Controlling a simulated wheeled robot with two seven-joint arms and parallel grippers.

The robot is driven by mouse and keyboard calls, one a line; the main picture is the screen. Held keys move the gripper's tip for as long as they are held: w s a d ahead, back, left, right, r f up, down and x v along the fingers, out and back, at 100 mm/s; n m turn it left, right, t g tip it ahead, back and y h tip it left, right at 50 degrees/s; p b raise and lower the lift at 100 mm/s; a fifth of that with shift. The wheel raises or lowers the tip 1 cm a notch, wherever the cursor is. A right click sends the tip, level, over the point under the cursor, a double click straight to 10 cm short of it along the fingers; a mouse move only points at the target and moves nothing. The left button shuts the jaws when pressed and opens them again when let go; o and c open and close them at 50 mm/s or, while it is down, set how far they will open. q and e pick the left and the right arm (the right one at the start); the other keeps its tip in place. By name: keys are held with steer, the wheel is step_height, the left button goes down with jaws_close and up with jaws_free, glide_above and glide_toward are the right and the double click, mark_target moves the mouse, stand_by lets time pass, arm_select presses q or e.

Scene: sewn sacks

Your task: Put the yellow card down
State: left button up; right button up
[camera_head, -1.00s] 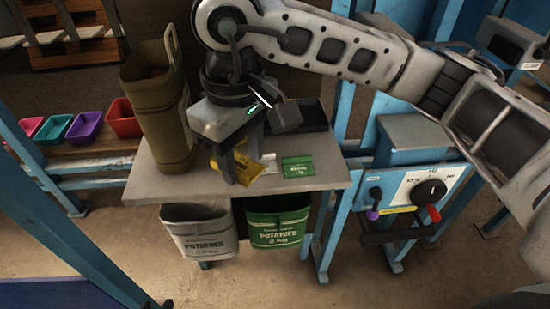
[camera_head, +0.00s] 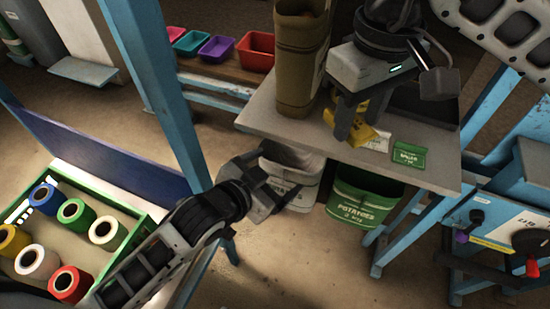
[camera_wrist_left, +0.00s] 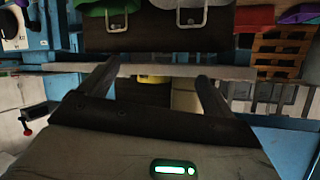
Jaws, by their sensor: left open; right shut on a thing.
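The yellow card (camera_head: 362,131) is between the fingers of my right gripper (camera_head: 358,118), low over the table (camera_head: 290,125); I cannot tell whether it touches the tabletop. The fingers hide part of it. A white card (camera_head: 379,145) and a green card (camera_head: 408,156) lie on the table to its right. My left gripper (camera_head: 280,192) is open and empty in front of the grey sack, below the table's front edge. Its two fingers (camera_wrist_left: 155,85) show apart in the left wrist view.
A tall olive sack (camera_head: 298,60) stands on the table's left. A grey sack (camera_head: 297,165) and a green potato sack (camera_head: 358,203) hang below its front edge. A green crate of coloured spools (camera_head: 148,218) is at lower left. Coloured bins (camera_head: 256,50) stand behind.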

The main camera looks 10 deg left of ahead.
arm_select(q)
steer(key=s+d+r+m+h, duration=0.1)
steer(key=s+r+h, duration=0.35)
steer(key=r, duration=0.35)
steer(key=s+d+r+m+h, duration=0.1)
steer(key=s+r+h, duration=0.2)
steer(key=s+r, duration=0.35)
steer(key=x, duration=0.4)
steer(key=r+x, duration=0.1)
steer(key=x, duration=0.3)
steer(key=w+x, duration=0.1)
steer(key=x, duration=0.4)
steer(key=shift+a+r, duration=0.35)
steer(key=shift+r, duration=0.05)
steer(key=c, duration=1)
steer(key=shift+c, duration=0.2)
arm_select(e)
steer(key=o, duration=1)
steer(key=shift+r, duration=0.1)
